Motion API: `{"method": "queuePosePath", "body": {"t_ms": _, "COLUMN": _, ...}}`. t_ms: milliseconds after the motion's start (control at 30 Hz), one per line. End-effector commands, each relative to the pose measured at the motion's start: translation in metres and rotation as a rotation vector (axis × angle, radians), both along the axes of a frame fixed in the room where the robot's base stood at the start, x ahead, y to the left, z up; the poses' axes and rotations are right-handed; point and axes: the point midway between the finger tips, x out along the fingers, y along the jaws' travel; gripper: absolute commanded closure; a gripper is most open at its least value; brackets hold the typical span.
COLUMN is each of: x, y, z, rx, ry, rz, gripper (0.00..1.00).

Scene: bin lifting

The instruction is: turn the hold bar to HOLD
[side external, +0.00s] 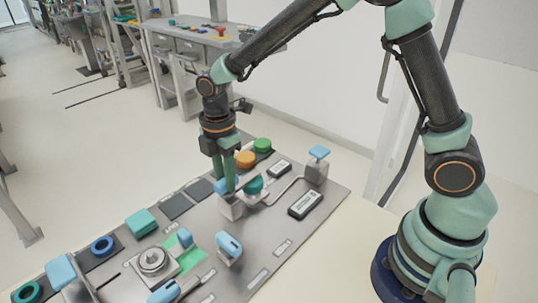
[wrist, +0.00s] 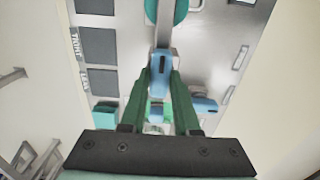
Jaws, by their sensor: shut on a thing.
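A blue bar (wrist: 160,60) sits on a small grey block (side external: 232,206) on the grey work panel (side external: 262,236). My gripper (side external: 231,185) points down at the bar, its two green fingers on either side of it. It is shut on the bar, as the wrist view (wrist: 161,74) also shows. The fingers hide much of the bar in the side view. A teal round knob (side external: 252,186) stands just right of the fingers. I cannot read a HOLD mark in either view.
Another blue handle (side external: 229,244) stands on the panel nearer the camera. A round metal dial (side external: 152,260) lies to the left. Orange (side external: 245,159) and green (side external: 262,145) discs sit behind my gripper. A blue-capped box (side external: 317,168) stands at the panel's right.

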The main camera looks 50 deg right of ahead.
Motion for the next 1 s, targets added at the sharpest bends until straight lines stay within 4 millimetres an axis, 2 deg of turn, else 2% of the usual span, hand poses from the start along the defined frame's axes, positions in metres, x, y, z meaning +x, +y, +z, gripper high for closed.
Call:
{"method": "queuePosePath", "body": {"t_ms": 67, "x": 0.001, "y": 0.000, "z": 0.002, "rx": 0.001, "ry": -0.002, "rz": 0.004, "gripper": 1.00}}
{"method": "queuePosePath", "body": {"t_ms": 100, "x": 0.001, "y": 0.000, "z": 0.002, "rx": 0.001, "ry": -0.002, "rz": 0.004, "gripper": 0.59}}
{"method": "queuePosePath", "body": {"t_ms": 133, "x": 0.001, "y": 0.000, "z": 0.002, "rx": 0.001, "ry": -0.002, "rz": 0.004, "gripper": 0.47}}
{"method": "queuePosePath", "body": {"t_ms": 167, "x": 0.000, "y": 0.000, "z": 0.002, "rx": 0.001, "ry": -0.002, "rz": 0.004, "gripper": 0.40}}
{"method": "queuePosePath", "body": {"t_ms": 567, "x": 0.001, "y": 0.001, "z": 0.006, "rx": 0.001, "ry": -0.002, "rz": 0.001, "gripper": 0.40}}
{"method": "queuePosePath", "body": {"t_ms": 767, "x": 0.002, "y": 0.001, "z": 0.037, "rx": 0.002, "ry": -0.007, "rz": 0.001, "gripper": 0.40}}
{"method": "queuePosePath", "body": {"t_ms": 1000, "x": 0.001, "y": 0.001, "z": 0.086, "rx": 0.002, "ry": -0.007, "rz": 0.002, "gripper": 0.40}}
